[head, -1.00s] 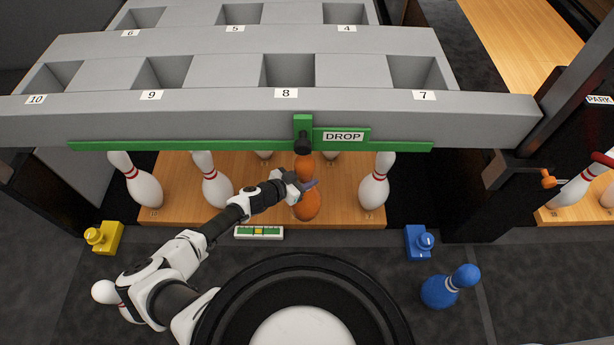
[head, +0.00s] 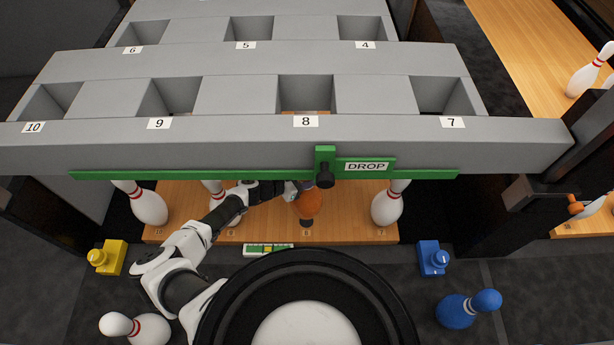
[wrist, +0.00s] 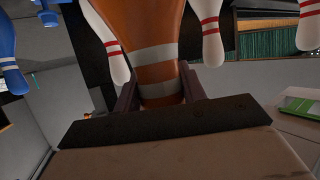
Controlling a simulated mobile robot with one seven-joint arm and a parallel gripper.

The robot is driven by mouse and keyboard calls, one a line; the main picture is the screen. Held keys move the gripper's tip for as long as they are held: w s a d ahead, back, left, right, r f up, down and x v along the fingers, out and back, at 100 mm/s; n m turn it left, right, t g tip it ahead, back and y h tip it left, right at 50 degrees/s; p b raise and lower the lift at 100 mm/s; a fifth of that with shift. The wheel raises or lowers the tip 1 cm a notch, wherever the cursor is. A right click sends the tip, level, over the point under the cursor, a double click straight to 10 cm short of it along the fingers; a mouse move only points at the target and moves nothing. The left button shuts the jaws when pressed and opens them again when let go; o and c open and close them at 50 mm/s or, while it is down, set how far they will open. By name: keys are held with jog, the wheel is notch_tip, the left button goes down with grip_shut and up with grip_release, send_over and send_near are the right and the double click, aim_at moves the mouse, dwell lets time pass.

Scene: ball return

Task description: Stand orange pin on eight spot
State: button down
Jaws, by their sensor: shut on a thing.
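The orange pin (head: 309,207) is in my gripper (head: 301,187), under the grey rack's front bar in the head view. Its upper part is hidden by the green bar and black knob. The dark eight spot (head: 307,223), with its small label, shows just below the pin's lower end on the wooden deck (head: 345,225). I cannot tell whether the pin touches the deck. In the wrist view the orange pin (wrist: 150,35), with pale bands, sits between both fingers (wrist: 160,92), which are shut on it.
White pins stand at left (head: 148,205), behind my arm (head: 213,187) and at right (head: 387,207). The green DROP bar (head: 420,174) crosses low above the deck.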

jog(key=shift+r, duration=0.1)
dwell(0.3)
notch_tip(320, 180, down, 6)
jog(key=b, duration=0.4)
jog(key=shift+r+b, duration=0.25)
jog(key=shift+b, duration=0.15)
jog(key=shift+f, duration=0.6)
dwell(0.6)
jog(key=c, duration=0.8)
grip_release()
jog(key=shift+o, duration=0.3)
jog(key=shift+s+f, duration=0.1)
jog(key=shift+f, duration=0.1)
jog(key=p+v, duration=0.1)
jog(key=v, duration=1.3)
